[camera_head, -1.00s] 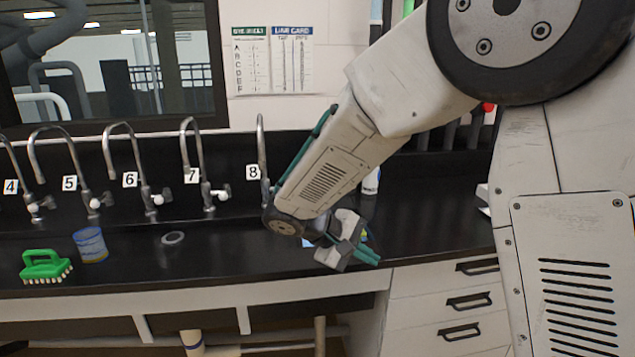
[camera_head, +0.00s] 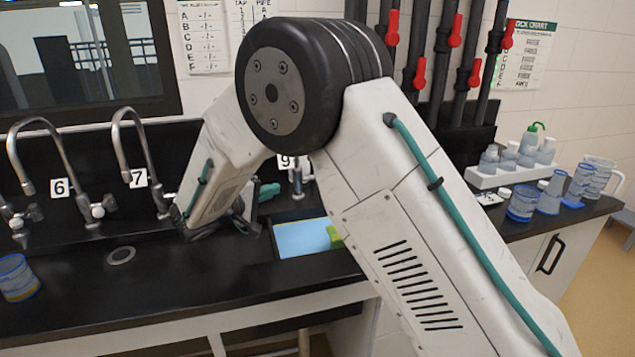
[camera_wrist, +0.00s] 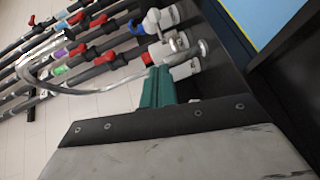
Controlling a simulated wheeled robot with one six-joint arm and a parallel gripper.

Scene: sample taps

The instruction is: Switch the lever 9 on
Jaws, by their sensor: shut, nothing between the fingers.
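The label 9 (camera_head: 285,162) shows just past my arm in the head view. The base of its tap (camera_head: 297,184) stands beside it, with its upper part hidden behind my arm. My gripper (camera_head: 268,190) is shut and empty, just left of that tap. In the wrist view the teal fingers (camera_wrist: 157,88) are together, close to a metal tap fitting (camera_wrist: 178,44) with rounded ends. A curved spout (camera_wrist: 22,68) reaches left from there. I cannot tell whether the fingers touch the fitting, nor how the lever is turned.
Tap 7 (camera_head: 158,200) is left of my gripper. Dark pipes with red valve levers (camera_head: 420,72) rise behind. Bottles (camera_head: 510,157) and beakers (camera_head: 523,203) stand at right.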

